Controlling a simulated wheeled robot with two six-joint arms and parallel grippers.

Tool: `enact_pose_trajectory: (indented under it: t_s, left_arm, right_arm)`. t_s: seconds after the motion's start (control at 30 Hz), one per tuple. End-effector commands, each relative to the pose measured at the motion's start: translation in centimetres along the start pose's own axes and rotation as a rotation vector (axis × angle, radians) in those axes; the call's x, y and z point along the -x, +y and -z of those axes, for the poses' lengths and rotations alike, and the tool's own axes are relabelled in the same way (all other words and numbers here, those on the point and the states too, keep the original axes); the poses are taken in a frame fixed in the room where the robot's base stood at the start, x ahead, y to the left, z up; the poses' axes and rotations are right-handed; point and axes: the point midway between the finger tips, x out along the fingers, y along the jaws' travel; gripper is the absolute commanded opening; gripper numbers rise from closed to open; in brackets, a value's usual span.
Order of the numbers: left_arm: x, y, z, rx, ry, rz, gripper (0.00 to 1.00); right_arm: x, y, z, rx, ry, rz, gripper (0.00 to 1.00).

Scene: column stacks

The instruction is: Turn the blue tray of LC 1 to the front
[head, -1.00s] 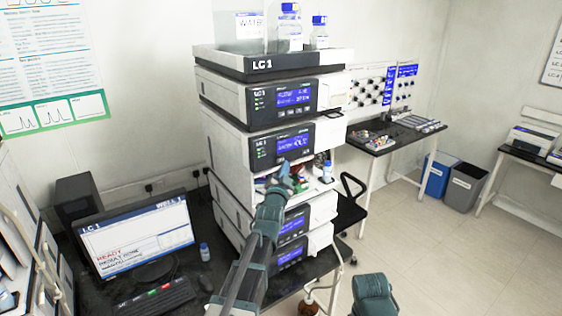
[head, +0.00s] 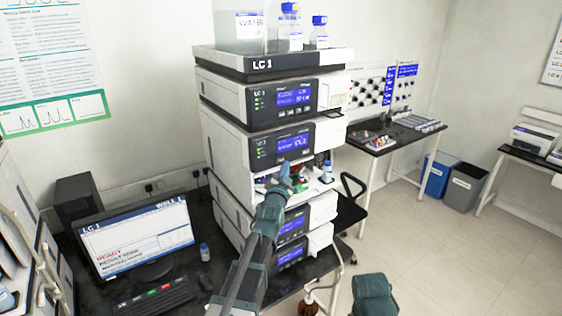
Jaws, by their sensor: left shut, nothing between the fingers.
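The LC 1 stack (head: 222,118) stands on a dark bench in the middle of the head view. Its open sampler compartment (head: 318,184) is below the second display module. Inside it show small red, green and blue parts, largely hidden behind my gripper; I cannot tell for sure which is the blue tray or which way it faces. My left gripper (head: 286,172) reaches into the compartment opening from the front. It is shut with nothing held; whether it touches anything inside I cannot tell. My right gripper does not show, only a teal part of my arm at the bottom.
A monitor (head: 135,236), keyboard (head: 154,297) and small blue-capped vial (head: 204,252) stand left of the stack. A white blue-capped bottle (head: 326,171) stands at the compartment's right. Bottles (head: 290,32) stand on top.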

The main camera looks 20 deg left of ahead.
Motion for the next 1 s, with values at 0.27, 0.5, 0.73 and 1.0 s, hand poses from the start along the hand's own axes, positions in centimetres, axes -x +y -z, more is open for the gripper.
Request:
enact_pose_trajectory:
  t_s: [0.27, 0.5, 0.73, 1.0]
  left_arm:
    - [0.00, 0.00, 0.00, 0.000, 0.000, 0.000, 0.00]
    - [0.00, 0.00, 0.00, 0.000, 0.000, 0.000, 0.00]
    - [-0.05, -0.03, -0.03, 0.000, 0.000, 0.000, 0.00]
    - [-0.61, -0.46, -0.42, -0.001, 0.000, 0.001, 0.00]
  right_arm:
    - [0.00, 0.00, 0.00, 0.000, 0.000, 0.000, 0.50]
    - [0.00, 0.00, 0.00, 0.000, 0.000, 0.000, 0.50]
    - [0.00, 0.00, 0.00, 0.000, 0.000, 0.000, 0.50]
    - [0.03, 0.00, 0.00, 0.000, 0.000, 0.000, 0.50]
